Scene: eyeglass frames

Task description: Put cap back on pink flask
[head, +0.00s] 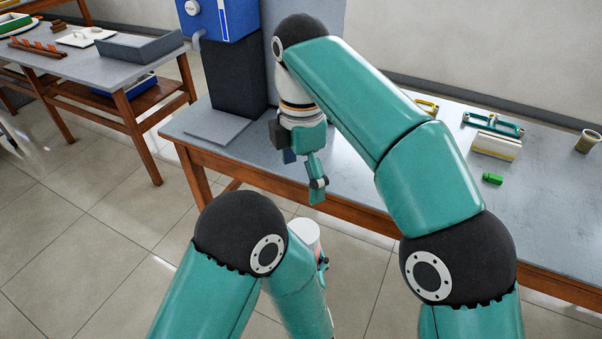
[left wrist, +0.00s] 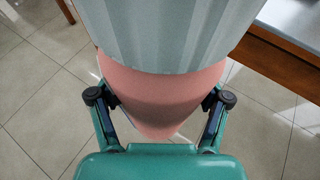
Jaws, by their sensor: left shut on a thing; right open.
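A pink flask (left wrist: 160,88) with a pale grey ribbed upper part (left wrist: 165,35) is held in my left gripper (left wrist: 160,105) over the floor, in front of the table. In the head view the flask's pale round end (head: 304,229) shows beside my left elbow; most of it and of the left gripper is hidden behind my arm. I cannot tell whether the ribbed part is a cap. My right gripper (head: 303,178) is open and empty over the table's front edge, pointing down, beyond and above the flask. No separate cap can be made out.
The grey table (head: 352,180) is largely clear in the middle. A small green piece (head: 492,179), a white box (head: 496,146), a teal frame (head: 493,124) and a brown cup (head: 588,141) stand at right. A blue and black machine (head: 235,75) stands at the back left.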

